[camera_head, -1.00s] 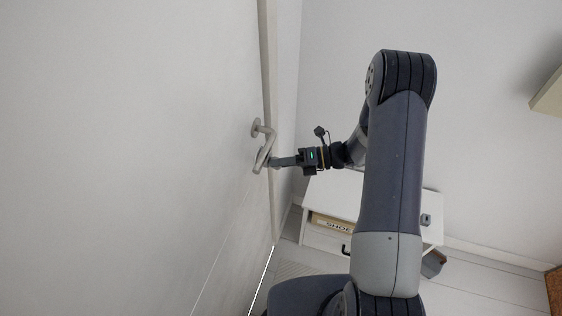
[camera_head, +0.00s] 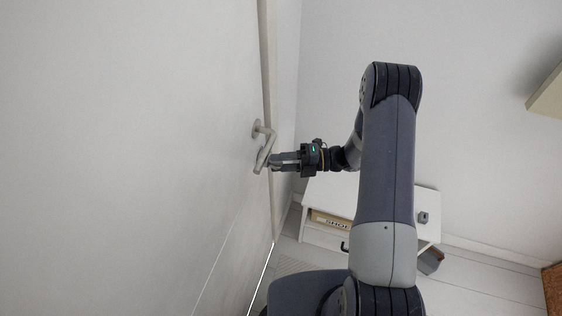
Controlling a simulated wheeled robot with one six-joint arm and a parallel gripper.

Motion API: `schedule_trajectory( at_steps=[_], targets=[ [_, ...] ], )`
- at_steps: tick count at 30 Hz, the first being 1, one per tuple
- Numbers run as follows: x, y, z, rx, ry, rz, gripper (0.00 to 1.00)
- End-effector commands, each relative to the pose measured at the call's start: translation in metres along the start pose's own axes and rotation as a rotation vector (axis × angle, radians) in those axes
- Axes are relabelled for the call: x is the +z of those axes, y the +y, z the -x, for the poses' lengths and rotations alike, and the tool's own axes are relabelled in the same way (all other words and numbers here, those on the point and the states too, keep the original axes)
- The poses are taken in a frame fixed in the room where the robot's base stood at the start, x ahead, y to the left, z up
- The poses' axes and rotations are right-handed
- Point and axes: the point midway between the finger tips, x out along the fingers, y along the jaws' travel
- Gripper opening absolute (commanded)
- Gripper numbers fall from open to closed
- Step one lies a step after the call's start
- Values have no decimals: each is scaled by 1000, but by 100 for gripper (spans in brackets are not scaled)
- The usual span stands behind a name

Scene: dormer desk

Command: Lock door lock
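The white door (camera_head: 130,150) fills the left of the head view. Its grey lever handle (camera_head: 263,146) sticks out near the door's right edge. My gripper (camera_head: 271,161) points left at the door edge, with its fingertips at or just behind the lower part of the lever. I cannot tell whether they touch it. The fingers look grey and small, and the gap between them is not clear. The door lock itself is not clearly seen; the handle and gripper may hide it.
A white cabinet (camera_head: 327,200) with a labelled shoe compartment stands at the lower middle, behind my arm. A small grey item (camera_head: 422,217) is on its top. A wall shelf (camera_head: 547,95) is at the right edge. The door frame (camera_head: 270,60) runs beside the door.

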Motion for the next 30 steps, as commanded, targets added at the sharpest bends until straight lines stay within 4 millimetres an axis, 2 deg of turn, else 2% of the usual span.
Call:
schedule_trajectory(
  at_steps=[5,18,24,30],
  targets=[
    [1,-2,11,0,-4,2,39],
    [1,-2,93,-1,-4,2,39],
    [0,-1,108,-1,-1,1,39],
    [0,0,108,0,0,0,39]
  ],
)
